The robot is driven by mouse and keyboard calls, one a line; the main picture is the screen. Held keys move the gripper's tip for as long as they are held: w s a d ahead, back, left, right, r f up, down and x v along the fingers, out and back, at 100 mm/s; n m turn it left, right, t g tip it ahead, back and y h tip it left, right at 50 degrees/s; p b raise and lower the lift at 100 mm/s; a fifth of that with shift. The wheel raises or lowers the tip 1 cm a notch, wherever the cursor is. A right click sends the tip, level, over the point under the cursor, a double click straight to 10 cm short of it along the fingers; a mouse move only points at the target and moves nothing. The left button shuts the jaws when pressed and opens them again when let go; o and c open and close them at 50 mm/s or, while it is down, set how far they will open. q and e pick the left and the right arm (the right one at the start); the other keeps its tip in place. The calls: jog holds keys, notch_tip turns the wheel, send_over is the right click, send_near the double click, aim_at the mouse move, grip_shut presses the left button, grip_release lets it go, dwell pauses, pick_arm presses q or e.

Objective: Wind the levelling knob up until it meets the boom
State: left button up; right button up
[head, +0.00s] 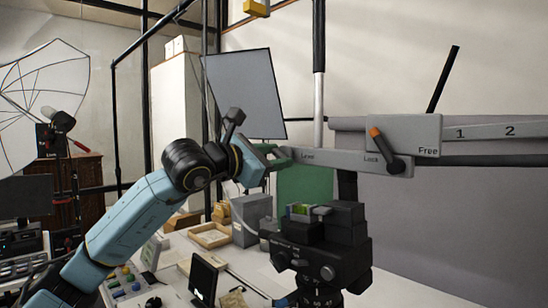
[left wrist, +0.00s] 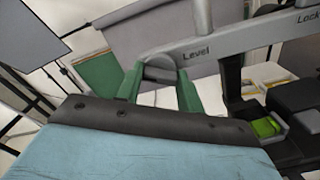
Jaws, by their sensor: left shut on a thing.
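The grey boom (head: 335,160) runs across the middle of the head view and carries the word "Level" near its left end. It also shows in the left wrist view (left wrist: 235,42). The levelling knob (left wrist: 159,67) is a short grey cylinder at the boom's "Level" end. My left gripper (left wrist: 160,84) has its green fingers on either side of the knob and is shut on it. In the head view, the left gripper (head: 278,154) is at the boom's left end and mostly hides the knob. I cannot tell whether a gap separates knob and boom. My right gripper is not in view.
A black lever with an orange tip (head: 376,134) sits on a grey plate marked "Lock" and "Free". A black tripod head (head: 318,250) stands below the boom. Boxes and a small monitor (head: 203,279) are on the white table behind. A flat light panel (head: 245,95) stands at the back.

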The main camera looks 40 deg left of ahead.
pick_arm(q)
jog(key=o, duration=1)
jog(key=shift+s, duration=0.1)
jog(key=shift+s+f+b, duration=0.1)
jog(key=shift+s+b, duration=0.15)
jog(key=shift+b, duration=0.1)
jog(key=s+a+b, duration=0.1)
jog(key=s+b, duration=0.6)
jog(key=s, duration=0.5)
jog(key=shift+s+b, duration=0.35)
